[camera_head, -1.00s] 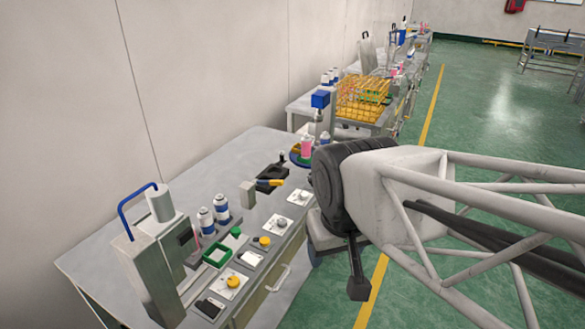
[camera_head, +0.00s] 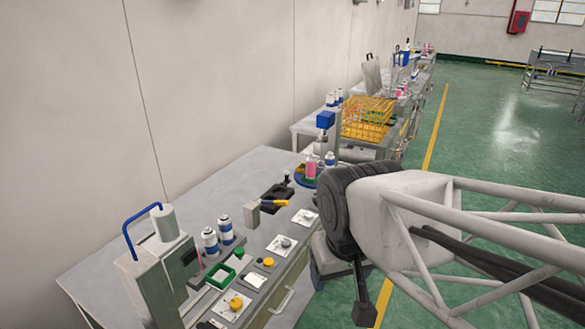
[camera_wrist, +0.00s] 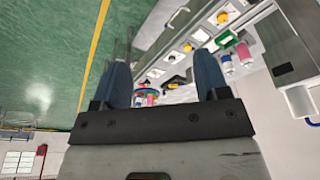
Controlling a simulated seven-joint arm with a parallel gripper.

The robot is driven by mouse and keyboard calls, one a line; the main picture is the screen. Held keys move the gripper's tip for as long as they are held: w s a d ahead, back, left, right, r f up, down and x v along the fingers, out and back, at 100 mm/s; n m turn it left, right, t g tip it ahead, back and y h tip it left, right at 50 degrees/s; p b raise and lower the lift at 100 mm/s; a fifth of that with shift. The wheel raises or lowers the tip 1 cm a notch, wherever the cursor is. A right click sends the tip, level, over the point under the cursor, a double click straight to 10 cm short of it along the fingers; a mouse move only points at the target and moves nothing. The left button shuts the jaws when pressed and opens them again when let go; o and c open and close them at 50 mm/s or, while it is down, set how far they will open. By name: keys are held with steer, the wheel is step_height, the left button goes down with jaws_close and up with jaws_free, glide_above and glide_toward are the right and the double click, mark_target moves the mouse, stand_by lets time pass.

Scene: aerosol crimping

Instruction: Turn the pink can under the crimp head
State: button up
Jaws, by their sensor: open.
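The pink can (camera_head: 311,169) stands upright at the far end of the near bench, on a round multicoloured disc (camera_head: 299,179). A blue-topped head (camera_head: 325,120), apparently the crimp head, is beside and above it; I cannot tell whether the can is directly below. In the wrist view, the pink can (camera_wrist: 151,100) shows small and far off between the fingers. My gripper (camera_wrist: 163,72) is open and empty, with two blue-grey fingers wide apart, well away from the can. In the head view, my arm covers the area right of the disc.
The near bench (camera_head: 190,200) carries a machine with a blue handle (camera_head: 140,212), blue-and-white cans (camera_head: 210,240), a green tray (camera_head: 221,277), a yellow-handled tool (camera_head: 274,203) and several knob panels. A yellow wire basket (camera_head: 366,118) stands beyond. Green floor lies open on the right.

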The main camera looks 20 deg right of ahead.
steer(key=w+d+r+m, duration=0.1)
steer(key=w+m, duration=0.2)
steer(key=w, duration=0.5)
steer(key=w+d+r+m, duration=0.2)
steer(key=w+m, duration=0.1)
steer(key=w, duration=0.5)
steer(key=m+g, duration=0.3)
steer(key=m, duration=1.6)
glide_above(317, 199)
step_height(317, 199, down, 24)
steer(key=shift+f, duration=0.1)
steer(key=shift+f, duration=0.15)
steer(key=shift+f, duration=3.75)
steer(key=shift+c, duration=0.2)
steer(key=c, duration=0.9)
steer(key=shift+n, duration=0.3)
